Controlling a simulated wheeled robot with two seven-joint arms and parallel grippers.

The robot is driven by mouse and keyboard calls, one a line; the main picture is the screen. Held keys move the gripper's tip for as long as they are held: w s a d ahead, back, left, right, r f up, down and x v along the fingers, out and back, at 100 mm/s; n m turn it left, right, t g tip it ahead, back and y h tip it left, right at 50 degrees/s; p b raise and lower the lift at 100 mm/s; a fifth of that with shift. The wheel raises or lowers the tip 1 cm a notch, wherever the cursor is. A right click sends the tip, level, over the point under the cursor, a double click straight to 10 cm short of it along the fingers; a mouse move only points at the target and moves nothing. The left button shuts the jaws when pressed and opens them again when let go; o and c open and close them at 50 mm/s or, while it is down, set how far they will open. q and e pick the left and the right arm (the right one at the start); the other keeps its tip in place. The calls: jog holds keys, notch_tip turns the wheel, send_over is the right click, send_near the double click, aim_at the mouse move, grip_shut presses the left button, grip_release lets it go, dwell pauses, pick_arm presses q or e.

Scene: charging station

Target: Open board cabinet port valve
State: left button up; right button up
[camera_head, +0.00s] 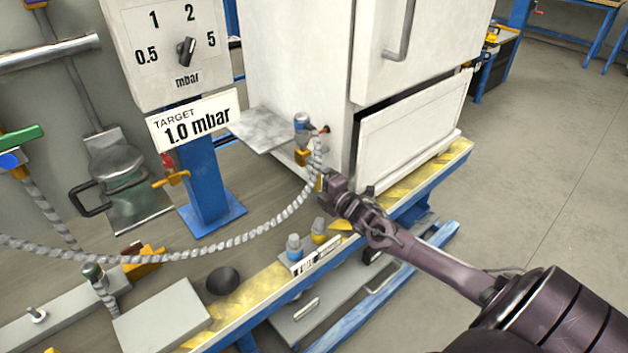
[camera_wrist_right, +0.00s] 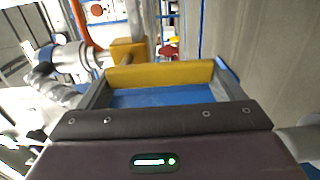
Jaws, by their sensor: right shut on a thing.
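The white board cabinet (camera_head: 300,60) stands on the bench, with a port low on its side face. At the port is a valve with a grey fitting (camera_head: 302,122) and a yellow part (camera_head: 302,156). A grey braided hose (camera_head: 240,239) rises to this spot. My right gripper (camera_head: 323,187) is at the lower part of the port, shut on the yellow valve handle (camera_head: 318,183). In the right wrist view the yellow handle (camera_wrist_right: 160,75) spans between my fingers, beside a yellow block (camera_wrist_right: 128,50) and the hose fitting. The handle is mostly hidden in the head view. My left gripper is out of view.
A gauge panel (camera_head: 170,50) with a dial and a "TARGET 1.0 mbar" sign (camera_head: 195,120) stands on a blue post at left. Small fittings (camera_head: 305,245) sit near the bench's front edge. A grey shelf plate (camera_head: 262,130) juts out beside the cabinet. Open floor lies at right.

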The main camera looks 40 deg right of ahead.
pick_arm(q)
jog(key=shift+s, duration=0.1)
pick_arm(e)
jog(key=shift+f, duration=0.1)
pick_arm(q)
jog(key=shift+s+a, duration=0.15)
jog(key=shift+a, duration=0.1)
pick_arm(e)
jog(key=o, duration=1.2)
jog(key=shift+c, duration=0.2)
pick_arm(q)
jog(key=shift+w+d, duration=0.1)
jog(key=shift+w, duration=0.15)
pick_arm(e)
jog(key=shift+s, duration=0.25)
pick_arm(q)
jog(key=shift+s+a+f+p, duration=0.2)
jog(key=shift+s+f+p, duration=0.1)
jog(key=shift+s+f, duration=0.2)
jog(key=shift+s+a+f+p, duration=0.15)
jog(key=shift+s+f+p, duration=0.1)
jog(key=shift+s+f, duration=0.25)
pick_arm(e)
jog(key=s, duration=0.7)
jog(key=shift+s+d, duration=0.15)
jog(key=shift+d, duration=0.2)
